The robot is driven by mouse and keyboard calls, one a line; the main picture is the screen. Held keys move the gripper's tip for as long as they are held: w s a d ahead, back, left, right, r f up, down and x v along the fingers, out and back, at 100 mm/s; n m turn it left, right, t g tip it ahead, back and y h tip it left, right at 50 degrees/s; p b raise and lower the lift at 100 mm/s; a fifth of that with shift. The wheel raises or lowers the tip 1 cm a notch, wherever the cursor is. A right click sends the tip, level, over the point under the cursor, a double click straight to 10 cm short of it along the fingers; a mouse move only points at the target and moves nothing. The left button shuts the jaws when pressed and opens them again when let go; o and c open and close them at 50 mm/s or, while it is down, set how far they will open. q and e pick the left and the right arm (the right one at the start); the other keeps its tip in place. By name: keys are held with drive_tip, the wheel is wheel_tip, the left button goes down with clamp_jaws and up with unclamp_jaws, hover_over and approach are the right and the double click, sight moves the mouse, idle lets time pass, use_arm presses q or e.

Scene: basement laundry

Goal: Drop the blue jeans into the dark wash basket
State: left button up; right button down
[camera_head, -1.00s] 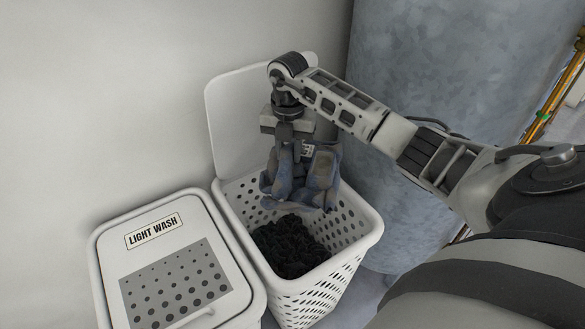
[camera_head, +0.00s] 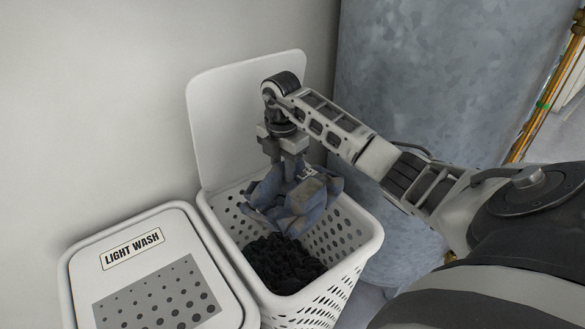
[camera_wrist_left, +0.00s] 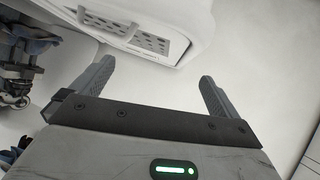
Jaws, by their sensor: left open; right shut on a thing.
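The blue jeans (camera_head: 303,203) hang crumpled from my right gripper (camera_head: 289,168), which is shut on them. They are over the opening of the dark wash basket (camera_head: 366,240), a white basket with round holes, its lid (camera_head: 240,115) raised against the wall. A dark, crumpled cloth heap (camera_head: 282,262) lies inside it. The jeans hang near the back part of the rim; whether they touch it I cannot tell. My left gripper (camera_wrist_left: 157,92) shows in the left wrist view, open with nothing between its fingers.
A closed white basket labelled "LIGHT WASH" (camera_head: 133,248) stands to the left, close beside the open one. A large grey metal cylinder (camera_head: 440,80) stands behind my right arm. A white wall is at the back left. Copper pipes (camera_head: 553,85) run at the far right.

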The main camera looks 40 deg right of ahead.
drive_tip(key=shift+f, duration=0.35)
use_arm(q)
drive_tip(key=shift+w+d+f+g, duration=0.1)
drive_tip(key=shift+w+f+g, duration=0.1)
drive_tip(key=shift+f, duration=0.35)
drive_tip(key=shift+w+d+f+g, duration=0.1)
drive_tip(key=shift+w+f, duration=0.05)
drive_tip(key=shift+f, duration=0.4)
use_arm(e)
drive_tip(key=c, duration=1.1)
unclamp_jaws()
use_arm(q)
drive_tip(key=shift+r, duration=0.25)
use_arm(e)
wheel_tip(320, 180, up, 10)
drive_tip(key=shift+p, duration=0.85)
use_arm(q)
drive_tip(key=shift+t, duration=0.6)
drive_tip(key=shift+s+a+r+p, duration=0.15)
drive_tip(key=shift+a+r+p, duration=0.15)
drive_tip(key=shift+r, duration=0.6)
drive_tip(key=shift+s+a+r+p, duration=0.1)
drive_tip(key=shift+a+r+p, duration=0.1)
drive_tip(key=shift+r+p, duration=0.45)
drive_tip(key=shift+s+a+r+p, duration=0.15)
drive_tip(key=shift+a+r, duration=0.1)
drive_tip(key=shift+r, duration=0.85)
use_arm(e)
drive_tip(key=shift+r, duration=3)
